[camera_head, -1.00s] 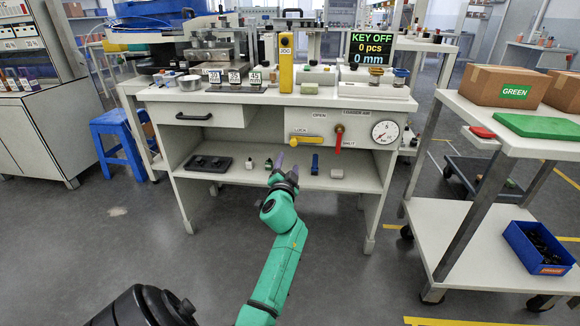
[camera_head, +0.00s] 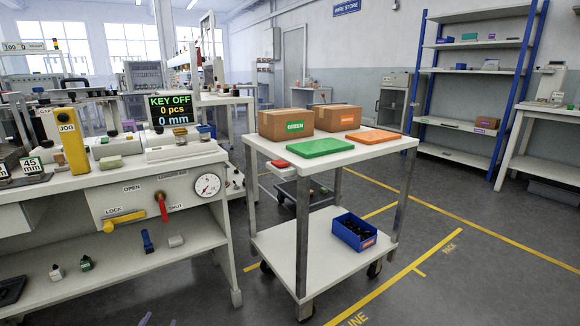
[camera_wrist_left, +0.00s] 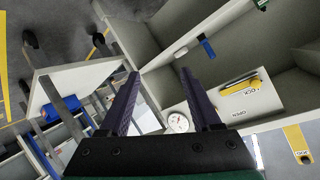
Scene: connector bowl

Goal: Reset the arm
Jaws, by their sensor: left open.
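My left gripper (camera_head: 158,321) shows only as purple fingertips at the bottom edge of the head view, in front of the workbench (camera_head: 232,262). In the left wrist view my left gripper (camera_wrist_left: 159,73) is open, with two dark purple fingers spread apart and nothing between them. Beyond the fingers that view shows the bench's lower shelf, its yellow lock handle (camera_wrist_left: 240,87) and the round gauge (camera_wrist_left: 178,122), at a tilt. The fingers look apart from the bench. The rest of my left arm is out of the head view. My right gripper is not in view.
A white cart (camera_head: 262,147) stands right of the bench, with two cardboard boxes, a green panel (camera_head: 320,147) and an orange panel (camera_head: 374,137) on top. A blue bin (camera_head: 354,231) sits on its lower shelf. Blue-posted shelving (camera_head: 515,95) stands at the right wall. Floor right of the cart is clear.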

